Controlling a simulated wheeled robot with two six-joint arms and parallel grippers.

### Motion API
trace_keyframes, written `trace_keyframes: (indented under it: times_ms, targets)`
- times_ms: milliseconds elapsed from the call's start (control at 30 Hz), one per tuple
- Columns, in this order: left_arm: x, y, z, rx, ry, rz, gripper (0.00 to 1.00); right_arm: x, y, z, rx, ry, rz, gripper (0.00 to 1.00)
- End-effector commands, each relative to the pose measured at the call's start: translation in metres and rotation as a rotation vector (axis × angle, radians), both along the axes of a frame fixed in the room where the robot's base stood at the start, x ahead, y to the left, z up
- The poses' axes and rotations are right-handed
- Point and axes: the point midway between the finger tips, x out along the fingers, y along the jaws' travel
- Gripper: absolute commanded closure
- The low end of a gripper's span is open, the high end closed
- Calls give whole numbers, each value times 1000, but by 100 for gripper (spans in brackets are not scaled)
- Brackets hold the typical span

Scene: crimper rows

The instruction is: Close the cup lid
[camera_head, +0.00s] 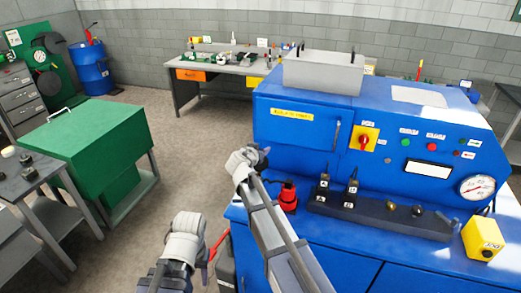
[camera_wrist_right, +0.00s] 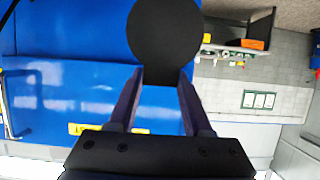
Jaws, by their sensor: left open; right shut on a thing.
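My right gripper (camera_head: 262,155) is raised in front of the left part of the blue machine (camera_head: 300,120). In the right wrist view its fingers (camera_wrist_right: 160,78) are shut on a black piece with a large round disc (camera_wrist_right: 165,28); I cannot tell whether it is the lid. My left gripper (camera_head: 207,256) is low, left of the machine's ledge, open and apart from things; its fingers are small in view. A red, cup-like piece with a dark top (camera_head: 288,196) stands on the ledge, right of my right forearm. No cup is clearly recognisable.
A black rack (camera_head: 375,217) holds upright dark pieces on the ledge. A yellow block (camera_head: 482,238) and a gauge (camera_head: 477,187) are at the right. A green cabinet (camera_head: 85,140) stands left across open floor. A workbench (camera_head: 225,70) is at the back.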

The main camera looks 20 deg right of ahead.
Motion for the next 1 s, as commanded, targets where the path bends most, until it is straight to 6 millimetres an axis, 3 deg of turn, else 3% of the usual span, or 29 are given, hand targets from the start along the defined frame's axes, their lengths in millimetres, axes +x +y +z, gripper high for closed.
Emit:
trace_keyframes:
  times_ms: [33, 367, 1000]
  targets:
    - [0, 0, 0, 0, 0, 0, 50, 0, 0, 0, 0, 0, 0, 64]
    - [0, 0, 0, 0, 0, 0, 50, 0, 0, 0, 0, 0, 0, 100]
    - [0, 0, 0, 0, 0, 0, 50, 0, 0, 0, 0, 0, 0, 100]
